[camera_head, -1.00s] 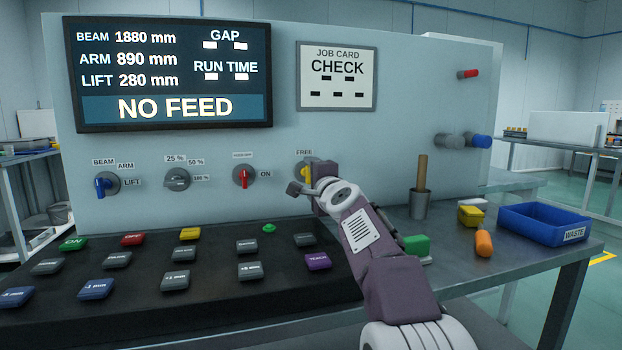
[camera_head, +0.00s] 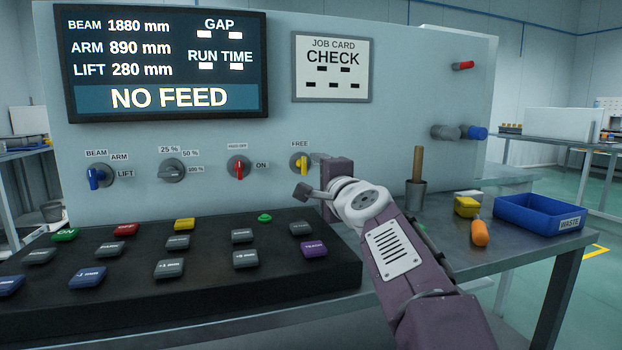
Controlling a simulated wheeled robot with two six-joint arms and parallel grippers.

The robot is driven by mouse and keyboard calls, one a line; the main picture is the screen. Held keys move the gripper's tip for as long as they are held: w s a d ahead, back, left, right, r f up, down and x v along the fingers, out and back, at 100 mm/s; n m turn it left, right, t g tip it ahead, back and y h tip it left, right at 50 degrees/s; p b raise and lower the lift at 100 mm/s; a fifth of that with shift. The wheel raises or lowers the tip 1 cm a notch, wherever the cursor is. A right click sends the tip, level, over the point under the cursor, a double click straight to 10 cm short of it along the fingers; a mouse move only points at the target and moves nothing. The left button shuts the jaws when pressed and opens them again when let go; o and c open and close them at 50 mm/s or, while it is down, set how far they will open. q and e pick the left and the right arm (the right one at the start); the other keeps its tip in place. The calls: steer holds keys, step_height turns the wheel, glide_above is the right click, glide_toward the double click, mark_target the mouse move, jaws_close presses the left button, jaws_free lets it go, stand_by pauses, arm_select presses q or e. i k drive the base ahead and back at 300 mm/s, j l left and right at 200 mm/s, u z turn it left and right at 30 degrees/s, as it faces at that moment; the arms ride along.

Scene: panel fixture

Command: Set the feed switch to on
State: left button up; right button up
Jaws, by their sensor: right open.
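The feed switch is a round dial with a red handle (camera_head: 238,168) on the panel front. A small label above it is hard to read, and "ON" is printed to its right. The red handle stands upright, towards the upper label. The display (camera_head: 165,62) reads "NO FEED". My right gripper (camera_head: 309,177) is open and empty, in front of the panel to the right of the feed switch. It is close to the yellow-handled switch (camera_head: 300,164) marked "FREE" and appears apart from it. My left gripper is out of view.
A blue-handled switch (camera_head: 96,178) and a grey dial (camera_head: 171,171) are left of the feed switch. Below lies a black keypad (camera_head: 200,292) with several buttons. A cup with a wooden handle (camera_head: 416,198), an orange object (camera_head: 480,233) and a blue waste bin (camera_head: 540,216) stand right.

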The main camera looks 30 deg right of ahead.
mark_target(238, 166)
steer(key=k+j, duration=0.15)
steer(key=k, duration=0.35)
steer(key=k+j, duration=0.2)
steer(key=k, duration=0.25)
